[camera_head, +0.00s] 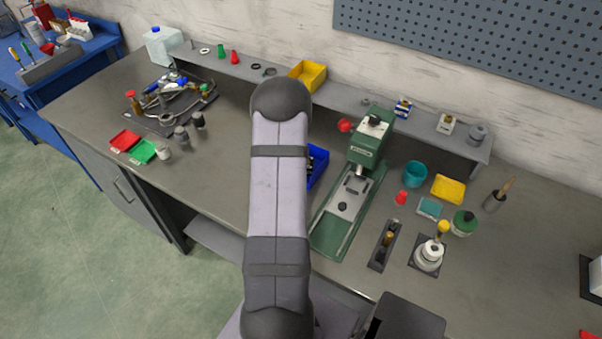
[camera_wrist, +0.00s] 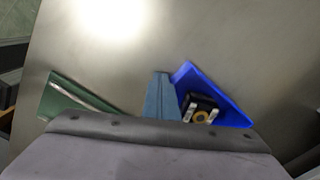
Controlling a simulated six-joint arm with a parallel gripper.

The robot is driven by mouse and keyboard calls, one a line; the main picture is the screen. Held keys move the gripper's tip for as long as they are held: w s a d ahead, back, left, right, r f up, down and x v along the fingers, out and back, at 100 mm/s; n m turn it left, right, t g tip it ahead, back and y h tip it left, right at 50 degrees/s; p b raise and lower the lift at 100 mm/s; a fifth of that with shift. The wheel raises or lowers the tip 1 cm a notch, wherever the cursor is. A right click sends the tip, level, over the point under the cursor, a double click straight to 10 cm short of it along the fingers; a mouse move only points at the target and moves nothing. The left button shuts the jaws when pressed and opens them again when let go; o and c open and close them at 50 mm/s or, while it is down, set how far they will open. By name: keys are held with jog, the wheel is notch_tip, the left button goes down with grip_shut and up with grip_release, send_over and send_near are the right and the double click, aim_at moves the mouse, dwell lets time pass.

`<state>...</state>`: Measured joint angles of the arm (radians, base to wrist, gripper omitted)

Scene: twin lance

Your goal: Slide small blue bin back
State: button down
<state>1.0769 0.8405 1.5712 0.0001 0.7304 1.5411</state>
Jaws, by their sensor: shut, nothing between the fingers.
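The small blue bin (camera_head: 317,166) is on the workbench, left of the green press, and partly hidden behind my arm in the head view. In the wrist view the blue bin (camera_wrist: 226,98) lies just right of my gripper (camera_wrist: 161,76), with a dark part with a brass ring and pale pieces inside it. My gripper is shut and empty. Its blue-grey fingers point toward the bench and appear close beside the bin's left corner; I cannot tell whether they touch. My arm hides the gripper in the head view.
The green press (camera_head: 345,205) stands right of the bin; its base edge shows left in the wrist view (camera_wrist: 72,98). A raised shelf (camera_head: 345,100) runs along the back, carrying a yellow bin (camera_head: 307,75). Red (camera_head: 124,140) and green (camera_head: 143,152) trays are at left.

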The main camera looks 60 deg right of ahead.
jog(key=shift+d, duration=0.2)
jog(key=shift+d, duration=0.8)
jog(key=shift+d, duration=0.15)
jog(key=shift+d+b, duration=0.3)
jog(key=shift+d, duration=0.55)
jog(key=shift+d, duration=0.15)
jog(key=shift+d, duration=0.85)
jog(key=shift+d, duration=0.15)
jog(key=shift+d+b, duration=0.35)
jog(key=shift+d, duration=0.5)
jog(key=shift+s+d, duration=0.1)
